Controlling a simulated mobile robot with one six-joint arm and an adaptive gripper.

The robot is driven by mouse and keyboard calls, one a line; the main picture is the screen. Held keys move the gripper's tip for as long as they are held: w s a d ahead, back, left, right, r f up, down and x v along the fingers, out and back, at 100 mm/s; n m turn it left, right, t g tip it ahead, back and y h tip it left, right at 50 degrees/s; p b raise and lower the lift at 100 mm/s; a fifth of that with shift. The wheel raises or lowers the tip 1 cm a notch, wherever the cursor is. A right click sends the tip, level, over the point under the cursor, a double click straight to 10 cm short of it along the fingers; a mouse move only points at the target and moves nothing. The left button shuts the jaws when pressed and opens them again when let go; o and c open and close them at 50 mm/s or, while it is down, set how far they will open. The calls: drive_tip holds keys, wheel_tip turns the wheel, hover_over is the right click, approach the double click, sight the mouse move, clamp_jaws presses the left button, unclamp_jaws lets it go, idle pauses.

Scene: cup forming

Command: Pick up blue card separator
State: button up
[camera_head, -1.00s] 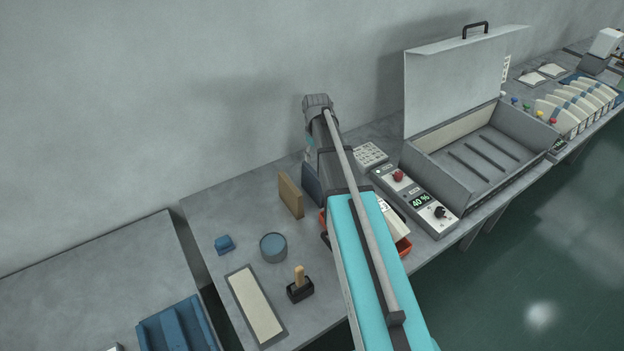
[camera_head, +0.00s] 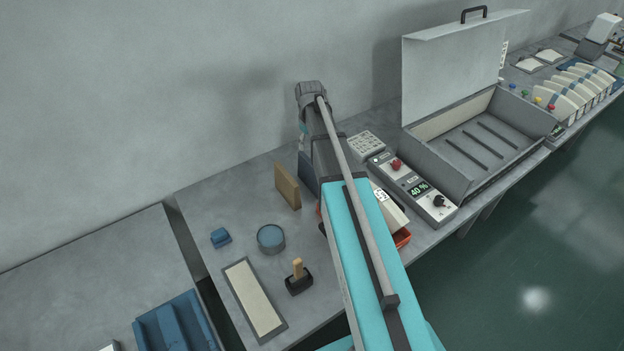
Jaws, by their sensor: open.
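A dark blue upright panel (camera_head: 308,172), which looks like the blue card separator, stands on the grey table just right of a brown upright board (camera_head: 287,186). My arm crosses in front of it and hides its right side. The far end of my arm is above and behind the panel. My gripper's fingers are hidden behind my own arm, so their distance from the panel cannot be seen.
A control box (camera_head: 412,186) and an open grey case (camera_head: 470,150) stand to the right. A partly hidden orange tray (camera_head: 402,238) is beside my arm. A blue round tin (camera_head: 271,239), small blue block (camera_head: 221,238), stamp (camera_head: 298,278) and pale pad (camera_head: 254,298) lie left.

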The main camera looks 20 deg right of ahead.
sight(311, 169)
drive_tip(key=shift+f+b, duration=3.45)
drive_tip(key=shift+f, duration=0.35)
drive_tip(key=shift+f, duration=0.1)
drive_tip(key=shift+w+d+f+b, duration=0.15)
drive_tip(key=shift+f+b, duration=2.35)
drive_tip(key=shift+b, duration=0.1)
clamp_jaws()
